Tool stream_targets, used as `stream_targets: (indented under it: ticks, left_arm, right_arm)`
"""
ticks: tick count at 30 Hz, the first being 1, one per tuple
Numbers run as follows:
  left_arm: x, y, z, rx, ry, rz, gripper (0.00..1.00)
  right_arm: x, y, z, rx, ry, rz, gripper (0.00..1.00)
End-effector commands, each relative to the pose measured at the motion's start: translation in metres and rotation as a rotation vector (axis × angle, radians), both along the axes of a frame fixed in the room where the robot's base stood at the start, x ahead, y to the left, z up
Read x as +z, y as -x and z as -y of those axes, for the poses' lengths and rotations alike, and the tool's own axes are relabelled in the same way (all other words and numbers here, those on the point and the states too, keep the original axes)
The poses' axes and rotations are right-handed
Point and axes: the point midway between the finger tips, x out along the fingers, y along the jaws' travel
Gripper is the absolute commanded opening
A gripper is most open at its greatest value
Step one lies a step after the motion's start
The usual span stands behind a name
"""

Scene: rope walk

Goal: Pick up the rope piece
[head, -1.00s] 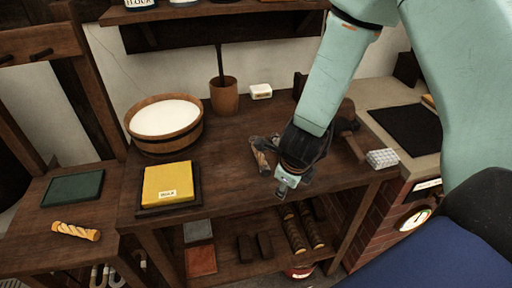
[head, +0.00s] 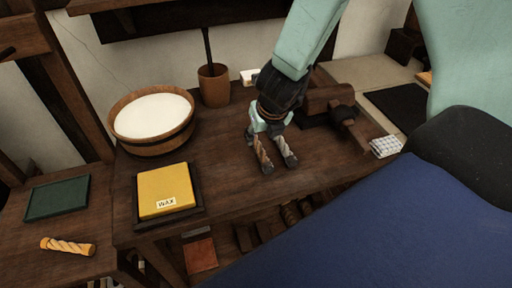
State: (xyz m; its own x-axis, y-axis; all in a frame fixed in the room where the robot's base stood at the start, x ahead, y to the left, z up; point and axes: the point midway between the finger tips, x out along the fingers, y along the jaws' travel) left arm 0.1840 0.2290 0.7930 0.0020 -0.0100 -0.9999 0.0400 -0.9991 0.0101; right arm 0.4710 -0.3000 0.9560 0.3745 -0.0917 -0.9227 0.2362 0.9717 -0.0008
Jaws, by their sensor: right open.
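The rope piece (head: 68,246) is a short, pale yellow, twisted length. It lies flat on the lower left table, in front of the dark green pad (head: 58,198). My right gripper (head: 276,166) is open over the middle of the main bench, pointing down, with its dark fingertips close to the bench top. It is far to the right of the rope piece and apart from it. A brown part shows at its left finger; I cannot tell whether it belongs to the finger or lies behind it. My left gripper is not in view.
On the bench stand a wooden tub (head: 152,142) of white stuff, a yellow wax block (head: 166,191) on a dark tray, a brown cup (head: 214,88) with a stick, and a white grid block (head: 386,146). The bench front centre is clear.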

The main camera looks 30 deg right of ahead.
Motion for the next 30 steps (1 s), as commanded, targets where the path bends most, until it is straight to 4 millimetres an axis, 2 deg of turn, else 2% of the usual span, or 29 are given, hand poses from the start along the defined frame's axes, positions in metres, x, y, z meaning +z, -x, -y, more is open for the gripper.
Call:
stream_targets:
  ticks: [1, 15, 25, 30]
  left_arm:
    - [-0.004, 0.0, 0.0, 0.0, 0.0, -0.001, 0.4]
    - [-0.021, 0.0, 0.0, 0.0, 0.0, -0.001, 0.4]
    - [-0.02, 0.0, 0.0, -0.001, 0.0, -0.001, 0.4]
    - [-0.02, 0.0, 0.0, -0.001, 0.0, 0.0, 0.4]
  right_arm:
    - [-0.009, 0.0, 0.001, 0.0, 0.0, -0.003, 0.49]
    - [-0.063, -0.02, 0.006, 0.003, 0.003, -0.003, 0.49]
    - [-0.066, -0.025, 0.006, 0.003, 0.003, -0.002, 0.48]
    - [-0.066, -0.026, 0.006, 0.003, 0.003, -0.002, 0.34]
